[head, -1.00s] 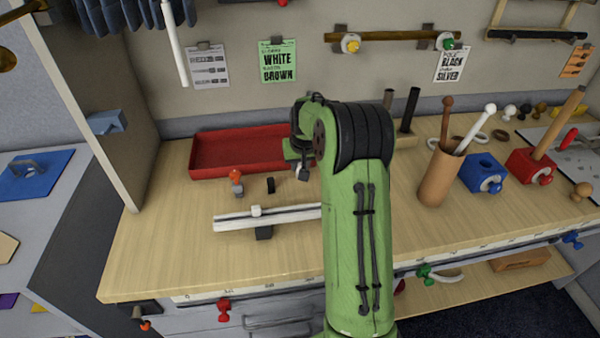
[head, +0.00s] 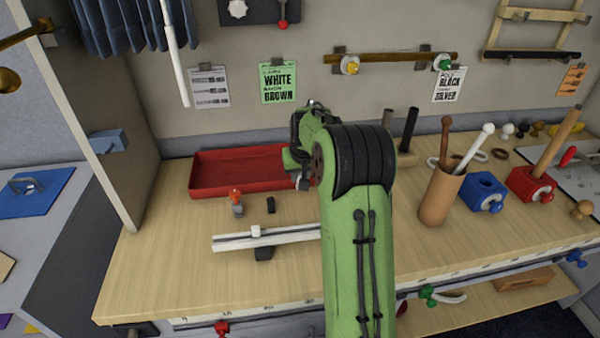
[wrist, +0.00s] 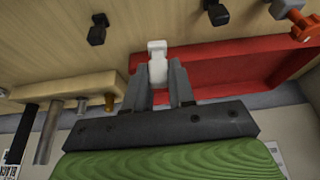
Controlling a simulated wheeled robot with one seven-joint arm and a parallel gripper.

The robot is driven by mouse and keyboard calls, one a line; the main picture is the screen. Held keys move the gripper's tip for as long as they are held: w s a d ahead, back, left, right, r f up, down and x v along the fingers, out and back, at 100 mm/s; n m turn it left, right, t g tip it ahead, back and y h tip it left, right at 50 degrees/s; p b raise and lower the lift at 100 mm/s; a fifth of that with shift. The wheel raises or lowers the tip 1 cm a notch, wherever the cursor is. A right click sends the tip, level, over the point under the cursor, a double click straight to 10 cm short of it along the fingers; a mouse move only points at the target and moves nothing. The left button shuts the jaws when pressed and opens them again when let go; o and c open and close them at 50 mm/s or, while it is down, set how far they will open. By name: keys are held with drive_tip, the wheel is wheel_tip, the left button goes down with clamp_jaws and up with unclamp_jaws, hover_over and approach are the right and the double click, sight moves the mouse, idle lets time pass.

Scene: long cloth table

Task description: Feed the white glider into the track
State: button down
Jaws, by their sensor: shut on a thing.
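The white glider (wrist: 157,62) is pinched between the two grey fingers of my gripper (wrist: 161,78), in the wrist view. In the head view my gripper (head: 303,182) is by the right end of the red tray, and my green arm hides part of it; I cannot make out the glider there. The track (head: 280,236) is a white rail with a dark groove, set on a dark foot. It lies in front of the tray, apart from my gripper. A small white block (head: 255,231) sits on the track, and my arm covers the track's right end.
The red tray (head: 203,192) stands behind the track. A small black piece (head: 270,205) and a red-topped grey piece (head: 237,203) stand between them. A brown cup (head: 440,200) with rods and a blue block (head: 483,191) are at right. The table's front left is clear.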

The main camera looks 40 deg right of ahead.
drive_tip(key=shift+f+b, duration=2.85)
drive_tip(key=shift+f, duration=1.2)
drive_tip(key=c, duration=0.9)
unclamp_jaws()
drive_tip(key=shift+r, duration=0.1)
drive_tip(key=shift+r, duration=0.1)
drive_tip(key=shift+r+p, duration=0.15)
drive_tip(key=shift+p, duration=0.15)
clamp_jaws()
